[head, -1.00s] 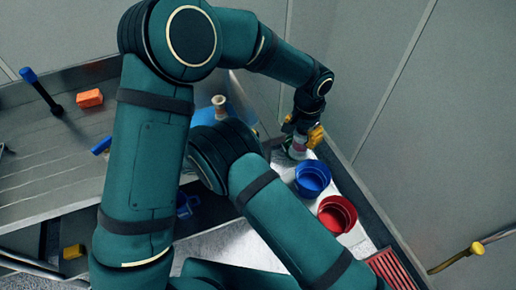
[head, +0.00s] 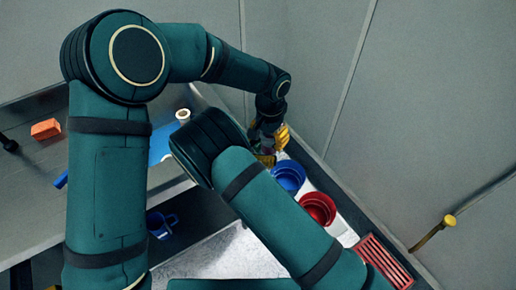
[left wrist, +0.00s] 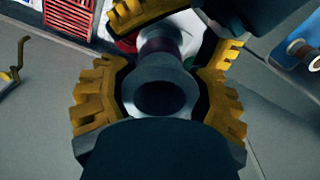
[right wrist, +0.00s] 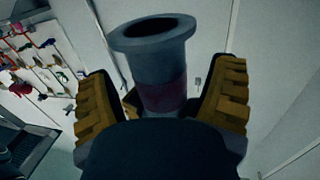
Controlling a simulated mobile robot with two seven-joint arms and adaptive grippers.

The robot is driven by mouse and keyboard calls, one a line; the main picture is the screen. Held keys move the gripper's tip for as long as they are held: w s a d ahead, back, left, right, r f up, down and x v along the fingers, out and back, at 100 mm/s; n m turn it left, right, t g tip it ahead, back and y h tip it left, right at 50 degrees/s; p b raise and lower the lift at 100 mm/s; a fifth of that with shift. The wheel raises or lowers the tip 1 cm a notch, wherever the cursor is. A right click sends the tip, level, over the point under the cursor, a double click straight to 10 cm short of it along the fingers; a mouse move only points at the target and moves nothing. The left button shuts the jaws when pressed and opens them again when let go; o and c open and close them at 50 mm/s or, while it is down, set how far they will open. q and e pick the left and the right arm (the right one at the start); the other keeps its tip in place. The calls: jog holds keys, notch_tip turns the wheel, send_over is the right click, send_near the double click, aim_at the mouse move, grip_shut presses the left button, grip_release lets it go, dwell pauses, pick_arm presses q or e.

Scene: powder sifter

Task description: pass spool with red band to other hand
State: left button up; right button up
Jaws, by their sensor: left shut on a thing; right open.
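The spool (right wrist: 165,75) is grey with a dark red band around its middle and a wide flange. My left gripper (left wrist: 160,75) is shut on it; the left wrist view looks at its round grey end (left wrist: 165,95). My right gripper (right wrist: 163,90) is open, with its yellow fingers on either side of the banded part and gaps showing beside it. In the head view my left gripper (head: 281,137) is by the wall above the bench, and the spool is mostly hidden there by the grippers.
A blue bowl (head: 289,177) and a red bowl (head: 318,208) stand just below the grippers, with a red slotted tray (head: 384,262) farther right. An orange block (head: 46,129) lies at left. Walls are close behind.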

jog(key=c, duration=1.3)
pick_arm(q)
jog(key=o, duration=1.5)
pick_arm(e)
jog(key=shift+c, duration=0.5)
